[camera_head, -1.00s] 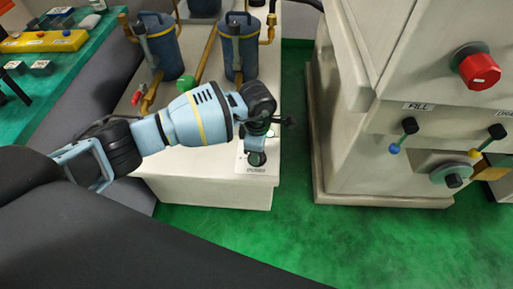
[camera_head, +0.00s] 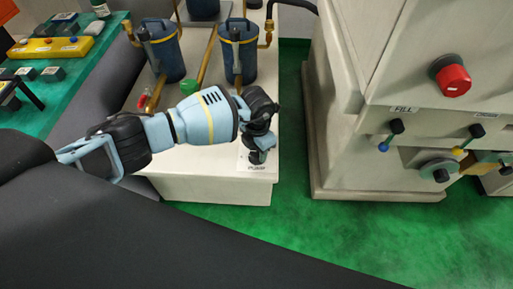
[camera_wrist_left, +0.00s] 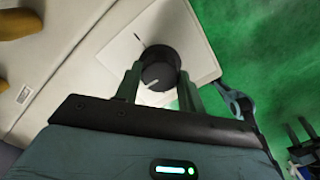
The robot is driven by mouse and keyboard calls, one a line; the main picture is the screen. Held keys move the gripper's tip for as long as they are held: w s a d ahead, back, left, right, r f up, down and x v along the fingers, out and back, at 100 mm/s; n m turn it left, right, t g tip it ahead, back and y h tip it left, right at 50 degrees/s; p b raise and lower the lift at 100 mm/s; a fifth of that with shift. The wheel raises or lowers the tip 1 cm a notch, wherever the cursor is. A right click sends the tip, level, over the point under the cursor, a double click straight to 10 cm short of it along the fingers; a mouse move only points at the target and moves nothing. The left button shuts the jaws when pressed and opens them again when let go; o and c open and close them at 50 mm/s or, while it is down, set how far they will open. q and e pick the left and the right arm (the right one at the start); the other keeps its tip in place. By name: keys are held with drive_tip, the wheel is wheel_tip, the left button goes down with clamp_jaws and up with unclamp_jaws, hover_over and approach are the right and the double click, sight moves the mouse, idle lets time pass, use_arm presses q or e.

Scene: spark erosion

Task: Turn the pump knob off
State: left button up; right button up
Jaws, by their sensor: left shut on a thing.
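The pump knob (camera_wrist_left: 160,67) is a dark round knob with a white pointer line, on a pale plate (camera_wrist_left: 205,50) on top of the white cabinet. In the head view the knob (camera_head: 257,157) shows just under my left gripper, above a label reading PUMP (camera_head: 257,168). My left gripper (camera_wrist_left: 161,80) is shut on the knob, with one finger on each side of it in the wrist view. In the head view the left gripper (camera_head: 258,145) points down at the cabinet's front right corner.
Blue filter canisters (camera_head: 238,55) with brass pipes stand behind on the white cabinet (camera_head: 215,188). A large machine (camera_head: 370,150) with a red knob (camera_head: 452,78) and small levers stands to the right. Green floor (camera_head: 290,220) lies between and in front.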

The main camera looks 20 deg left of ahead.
sight(257, 151)
use_arm(q)
drive_tip(key=shift+n, duration=0.5)
use_arm(e)
drive_tip(key=shift+d+r, duration=0.1)
drive_tip(key=shift+r, duration=0.1)
drive_tip(key=shift+w, duration=0.15)
use_arm(q)
drive_tip(key=o, duration=1)
drive_tip(key=shift+c, duration=0.2)
use_arm(e)
drive_tip(key=shift+w, duration=0.25)
use_arm(q)
drive_tip(key=shift+r, duration=0.55)
wheel_tip(257, 151, up, 7)
drive_tip(key=shift+f+p, duration=0.1)
drive_tip(key=shift+p, duration=0.5)
use_arm(e)
drive_tip(key=shift+s+r, duration=0.1)
drive_tip(key=shift+r, duration=0.4)
drive_tip(key=shift+w, duration=0.2)
